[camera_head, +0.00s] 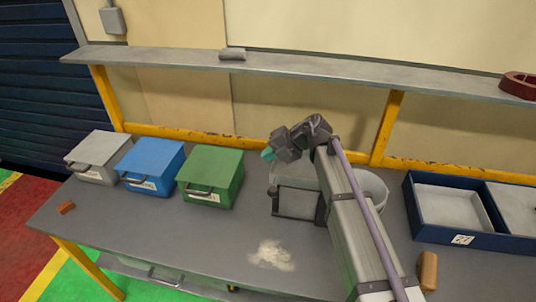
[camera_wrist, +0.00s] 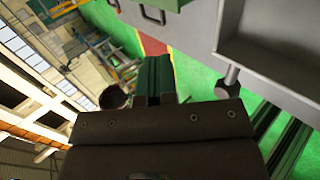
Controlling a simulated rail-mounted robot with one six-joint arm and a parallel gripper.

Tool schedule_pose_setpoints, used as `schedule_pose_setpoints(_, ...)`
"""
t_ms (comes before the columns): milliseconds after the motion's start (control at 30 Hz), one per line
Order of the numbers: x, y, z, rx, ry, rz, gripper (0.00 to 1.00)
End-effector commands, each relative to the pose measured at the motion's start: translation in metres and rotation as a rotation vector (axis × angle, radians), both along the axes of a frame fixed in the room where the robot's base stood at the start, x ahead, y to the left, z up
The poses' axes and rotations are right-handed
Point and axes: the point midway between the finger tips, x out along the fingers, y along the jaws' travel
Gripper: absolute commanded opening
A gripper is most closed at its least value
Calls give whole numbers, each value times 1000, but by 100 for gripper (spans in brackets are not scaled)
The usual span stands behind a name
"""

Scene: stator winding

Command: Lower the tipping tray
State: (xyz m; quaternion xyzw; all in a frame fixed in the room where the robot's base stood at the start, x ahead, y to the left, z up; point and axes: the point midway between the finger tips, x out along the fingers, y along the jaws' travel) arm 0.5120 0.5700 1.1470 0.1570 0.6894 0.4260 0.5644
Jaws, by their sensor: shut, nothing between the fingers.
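A grey tray with a dark frame (camera_head: 297,201), which looks like the tipping tray, stands at the middle of the bench. My arm partly covers it, so its full tilt is hard to tell. My gripper (camera_head: 268,154), with teal fingertips, is above the tray's upper left side, apart from the green box. In the wrist view my gripper (camera_wrist: 154,78) has its green fingers together with nothing between them. A grey shallow tray (camera_wrist: 235,52) shows at the right of the wrist view, with a round-ended post below it. I cannot tell whether it is the same tray.
Grey (camera_head: 97,157), blue (camera_head: 151,167) and green (camera_head: 210,176) handled boxes stand at the left. A white bucket (camera_head: 374,188) is behind my arm. A navy divided tray (camera_head: 467,240) is at the right. Pale powder (camera_head: 272,256) lies in front. A shelf (camera_head: 300,68) runs above.

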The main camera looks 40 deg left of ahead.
Motion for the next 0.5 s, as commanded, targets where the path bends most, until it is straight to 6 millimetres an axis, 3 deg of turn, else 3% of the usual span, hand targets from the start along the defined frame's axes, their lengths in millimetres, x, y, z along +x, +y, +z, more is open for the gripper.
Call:
schedule_pose_setpoints(33, 0, 0, 28, 0, 0, 0, 0)
schedule_pose_setpoints(200, 0, 0, 68, 0, 0, 0, 0)
schedule_pose_setpoints(333, 0, 0, 84, 0, 0, 0, 0)
schedule_pose_setpoints(500, 0, 0, 84, 0, 0, 0, 0)
